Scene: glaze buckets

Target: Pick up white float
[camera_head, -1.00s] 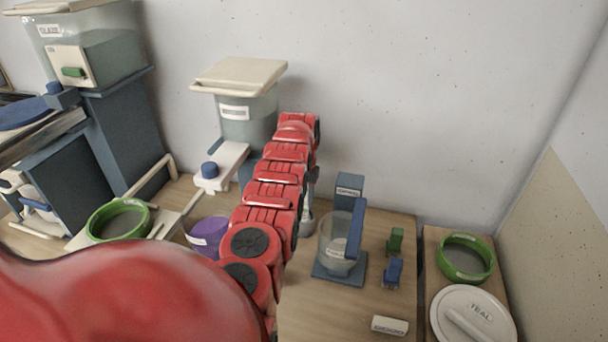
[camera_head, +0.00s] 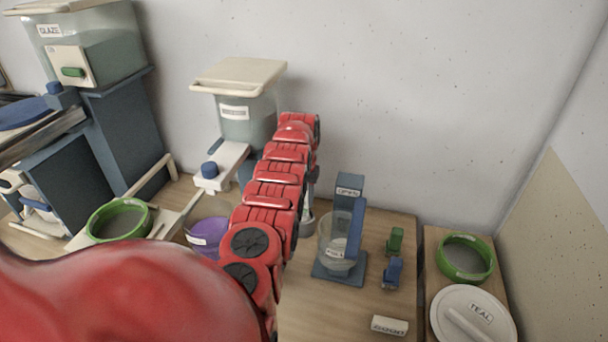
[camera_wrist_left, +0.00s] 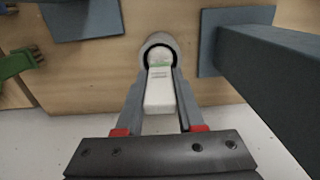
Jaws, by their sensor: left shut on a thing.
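The white float (camera_wrist_left: 160,92) shows in the left wrist view as a pale, narrow block with a green band near its far end. My left gripper (camera_wrist_left: 160,85) is shut on it, one grey finger along each side. The float's far end lies over or in the mouth of a round grey cylinder (camera_wrist_left: 158,42); I cannot tell how deep. In the head view my red left arm hides the float and most of the gripper. The cylinder's lower part (camera_head: 306,224) shows beside the arm. My right gripper is not in view.
A clear cup on a blue stand (camera_head: 340,272) is right of the arm. A purple-filled bucket (camera_head: 208,236) is close on its left. A white-lidded tank (camera_head: 248,105) stands behind. Green and blue clips (camera_head: 394,256) and a white label block (camera_head: 390,325) lie right.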

